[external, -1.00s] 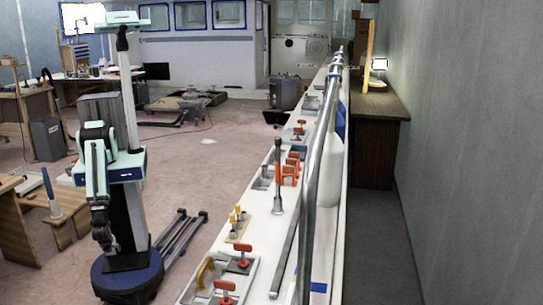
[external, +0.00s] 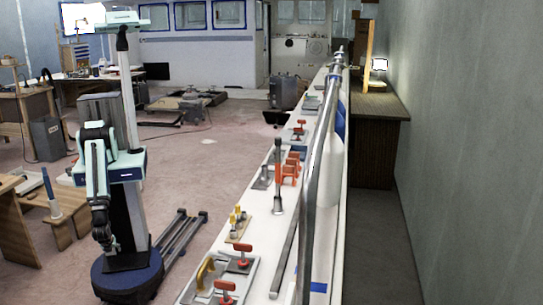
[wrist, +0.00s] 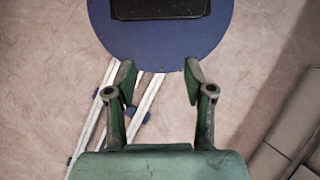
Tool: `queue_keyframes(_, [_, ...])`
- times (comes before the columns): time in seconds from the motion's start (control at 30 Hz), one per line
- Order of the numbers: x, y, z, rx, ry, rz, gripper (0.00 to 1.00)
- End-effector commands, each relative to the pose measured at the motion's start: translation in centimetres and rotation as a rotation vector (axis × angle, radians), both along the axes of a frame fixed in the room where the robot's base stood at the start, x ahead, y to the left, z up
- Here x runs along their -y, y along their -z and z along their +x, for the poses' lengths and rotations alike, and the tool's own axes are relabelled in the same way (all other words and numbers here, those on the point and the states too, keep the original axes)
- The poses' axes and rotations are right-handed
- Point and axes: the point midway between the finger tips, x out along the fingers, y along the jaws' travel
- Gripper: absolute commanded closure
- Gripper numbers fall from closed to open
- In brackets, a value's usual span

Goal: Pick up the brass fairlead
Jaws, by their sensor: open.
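A curved brass-coloured piece (external: 205,271), which may be the fairlead, stands in a grey tray at the near end of the long white deck. Small brass-coloured pieces (external: 237,214) stand on a tan plate farther along; I cannot tell for sure which one is the fairlead. My gripper (wrist: 159,82) is open and empty in the wrist view, pointing down over the floor by my blue base. In the external view my gripper (external: 104,238) hangs low in front of my column, well left of the deck. No brass piece shows in the wrist view.
Red-handled clamps (external: 243,251) stand beside the curved piece. A long metal rail (external: 318,165) runs along the deck, with an upright metal post (external: 278,180) near it. Grey bars (external: 180,237) lie on the floor between my base and the deck. A wooden bench (external: 15,220) stands at left.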

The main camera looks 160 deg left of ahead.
Motion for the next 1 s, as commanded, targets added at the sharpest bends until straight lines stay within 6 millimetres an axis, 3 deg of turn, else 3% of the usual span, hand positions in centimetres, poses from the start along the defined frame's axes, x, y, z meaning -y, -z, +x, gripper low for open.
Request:
queue_keyframes(0.17, [-1.0, -0.5, 3.2, 0.055, -0.049, 0.001, 0.47])
queue_keyframes(0.37, [-3.9, -1.1, 12.7, 0.188, -0.129, 0.014, 0.47])
queue_keyframes(0.57, [-8.6, -3.4, 23.0, 0.312, -0.194, 0.029, 0.47])
queue_keyframes(0.77, [-14.6, -7.7, 32.6, 0.419, -0.207, 0.033, 0.47])
queue_keyframes(1.0, [-23.4, -15.5, 42.6, 0.531, -0.174, 0.038, 0.47])
